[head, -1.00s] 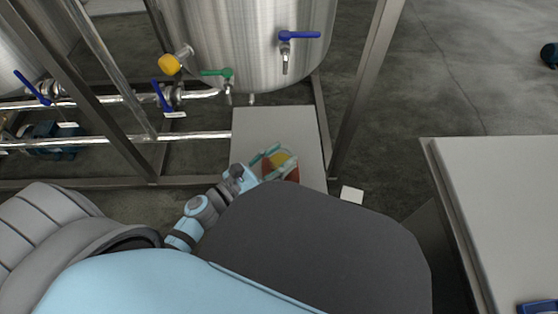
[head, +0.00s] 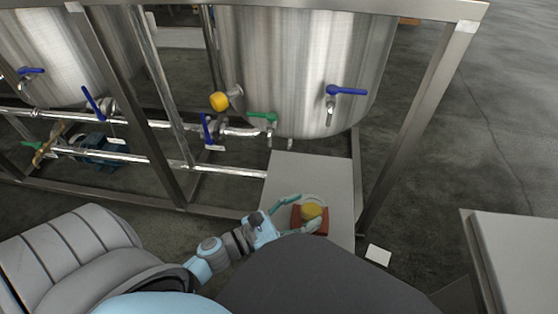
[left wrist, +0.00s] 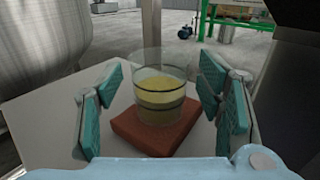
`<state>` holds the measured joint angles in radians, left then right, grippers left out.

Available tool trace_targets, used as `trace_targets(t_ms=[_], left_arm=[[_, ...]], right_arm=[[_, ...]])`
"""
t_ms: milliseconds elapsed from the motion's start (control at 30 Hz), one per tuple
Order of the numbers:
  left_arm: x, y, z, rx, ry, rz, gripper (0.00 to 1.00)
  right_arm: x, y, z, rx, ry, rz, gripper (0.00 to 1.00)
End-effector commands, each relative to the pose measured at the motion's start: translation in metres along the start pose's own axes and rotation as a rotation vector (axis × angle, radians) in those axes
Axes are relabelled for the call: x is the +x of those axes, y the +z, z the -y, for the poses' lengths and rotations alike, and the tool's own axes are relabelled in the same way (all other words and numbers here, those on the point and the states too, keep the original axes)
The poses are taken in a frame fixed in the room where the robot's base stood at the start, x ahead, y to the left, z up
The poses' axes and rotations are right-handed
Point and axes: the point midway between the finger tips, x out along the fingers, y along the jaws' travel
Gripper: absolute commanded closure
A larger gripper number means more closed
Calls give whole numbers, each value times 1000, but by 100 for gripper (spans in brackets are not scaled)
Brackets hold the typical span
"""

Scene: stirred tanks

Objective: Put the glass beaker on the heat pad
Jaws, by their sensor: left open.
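The glass beaker (left wrist: 160,88) holds yellow contents and stands upright on the reddish-brown heat pad (left wrist: 150,138) in the left wrist view. In the head view the beaker (head: 311,211) and the pad (head: 318,230) are on a grey surface below the tank. My left gripper (head: 296,214) is open there, with its fingers beside the beaker. In the left wrist view the teal fingers of my left gripper (left wrist: 162,105) stand on both sides of the beaker, with gaps showing. My right gripper does not show.
The pad rests on a grey platform (head: 310,170) between metal frame legs. A steel tank (head: 300,70) with a blue-handled valve (head: 346,91) is above and behind. A grey table (head: 525,260) is at the right, and a white square (head: 378,255) lies on the floor.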

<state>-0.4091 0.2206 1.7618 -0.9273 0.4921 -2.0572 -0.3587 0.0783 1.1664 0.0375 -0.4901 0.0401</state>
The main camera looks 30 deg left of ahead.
Motion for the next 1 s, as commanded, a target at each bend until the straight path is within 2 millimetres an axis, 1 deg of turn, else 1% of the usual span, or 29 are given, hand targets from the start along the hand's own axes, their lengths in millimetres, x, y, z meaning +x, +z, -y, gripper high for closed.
trace_targets(t_ms=[33,167,200,300,367,500,1000], left_arm=[[-14,-4,0,1,-2,-5,39],[-50,-4,1,0,-4,-7,39],[-61,-3,1,-1,-3,-7,39],[-81,0,1,-1,-3,-6,39],[-88,0,1,0,-2,-4,39],[-94,0,0,1,0,-1,39],[-94,-1,0,0,0,-1,39]], right_arm=[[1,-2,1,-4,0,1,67],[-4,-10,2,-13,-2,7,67],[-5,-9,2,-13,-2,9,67],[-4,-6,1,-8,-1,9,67],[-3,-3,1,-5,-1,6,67],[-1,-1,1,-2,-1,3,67],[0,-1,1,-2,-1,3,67]])
